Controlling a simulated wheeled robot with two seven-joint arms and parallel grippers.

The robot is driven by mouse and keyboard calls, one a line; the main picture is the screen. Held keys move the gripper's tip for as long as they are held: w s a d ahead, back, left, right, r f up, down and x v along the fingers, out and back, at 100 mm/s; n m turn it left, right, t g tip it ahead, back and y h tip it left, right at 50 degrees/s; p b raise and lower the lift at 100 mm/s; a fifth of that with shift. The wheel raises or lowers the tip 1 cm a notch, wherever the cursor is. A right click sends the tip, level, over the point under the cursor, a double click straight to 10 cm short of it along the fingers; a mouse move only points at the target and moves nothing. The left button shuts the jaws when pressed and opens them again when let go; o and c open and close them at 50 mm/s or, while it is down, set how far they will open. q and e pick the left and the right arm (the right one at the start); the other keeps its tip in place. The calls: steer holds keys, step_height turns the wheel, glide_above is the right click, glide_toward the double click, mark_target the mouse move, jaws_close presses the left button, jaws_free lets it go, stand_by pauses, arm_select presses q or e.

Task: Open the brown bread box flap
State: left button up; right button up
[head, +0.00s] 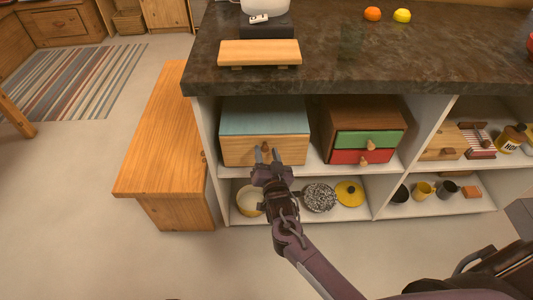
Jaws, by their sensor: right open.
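A box with a blue-green top (262,117) stands on the upper shelf under the dark counter. Its front is a light brown wooden flap (238,152), which looks shut. A small brown pull (266,145) sits at the middle of the flap. My right gripper (267,154) is open in front of the flap, with its two fingers pointing at it, one on either side of the pull. I cannot tell whether the fingers touch the pull. My left gripper is not in view.
A brown box with a green drawer (352,139) and a red drawer (347,157) stands to the right. A wooden bench (152,150) stands left of the shelves. Below are a pot (249,201) and a yellow lid (350,193). The floor in front is clear.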

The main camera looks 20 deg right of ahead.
steer(key=shift+w, duration=0.5)
steer(key=shift+c, duration=0.4)
jaws_close()
steer(key=shift+s+f, duration=0.1)
